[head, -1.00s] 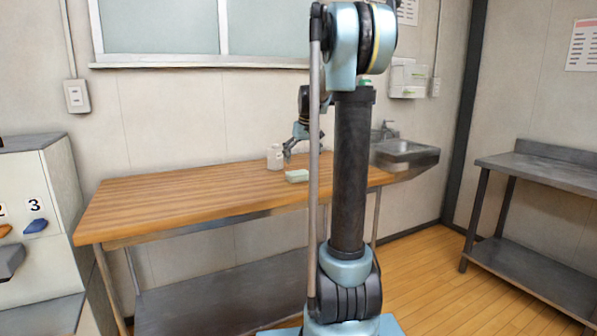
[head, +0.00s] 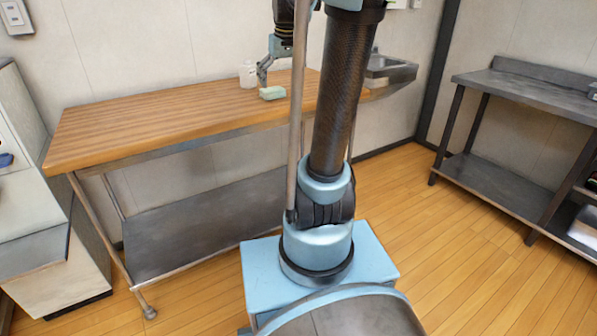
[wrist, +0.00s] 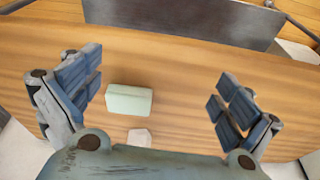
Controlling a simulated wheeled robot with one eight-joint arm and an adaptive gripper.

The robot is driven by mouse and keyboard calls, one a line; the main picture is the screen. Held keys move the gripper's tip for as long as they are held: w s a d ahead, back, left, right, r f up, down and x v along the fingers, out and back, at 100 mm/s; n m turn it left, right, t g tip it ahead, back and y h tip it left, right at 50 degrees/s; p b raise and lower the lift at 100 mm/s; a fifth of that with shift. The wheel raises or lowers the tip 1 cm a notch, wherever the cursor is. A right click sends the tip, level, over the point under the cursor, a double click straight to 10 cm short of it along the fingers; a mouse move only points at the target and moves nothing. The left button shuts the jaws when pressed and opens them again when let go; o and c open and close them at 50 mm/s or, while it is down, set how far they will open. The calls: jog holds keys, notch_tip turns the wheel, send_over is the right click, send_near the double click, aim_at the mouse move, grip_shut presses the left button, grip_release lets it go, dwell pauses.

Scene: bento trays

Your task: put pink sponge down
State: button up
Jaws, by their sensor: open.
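No pink sponge shows in these views. A pale green sponge-like block (head: 272,93) lies on the wooden-topped table (head: 150,117) near its back right part; it also shows in the wrist view (wrist: 130,100). My gripper (wrist: 158,85) is open, its dark blue finger pads wide apart. In the wrist view the block shows between the fingers, nearer the left one, with clear gaps on both sides. In the head view my gripper (head: 263,78) is just above and left of the block. Nothing is held.
A white bottle-like container (head: 247,75) stands behind and left of the block. A small white object (wrist: 140,136) shows below the block in the wrist view. A metal sink (head: 390,70) is at the table's right end. The table's left part is clear.

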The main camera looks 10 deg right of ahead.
jog(key=s+f+m, duration=0.1)
jog(key=s+f, duration=0.9)
jog(key=s, duration=0.4)
jog(key=s+f+m, duration=0.1)
jog(key=s+f, duration=0.9)
jog(key=s, duration=0.3)
jog(key=shift+s+a+g+h, duration=0.15)
jog(key=shift+s+g+h, duration=0.15)
jog(key=shift+s, duration=0.05)
jog(key=shift+w+f, duration=0.25)
jog(key=shift+w, duration=0.2)
jog(key=shift+c, duration=0.6)
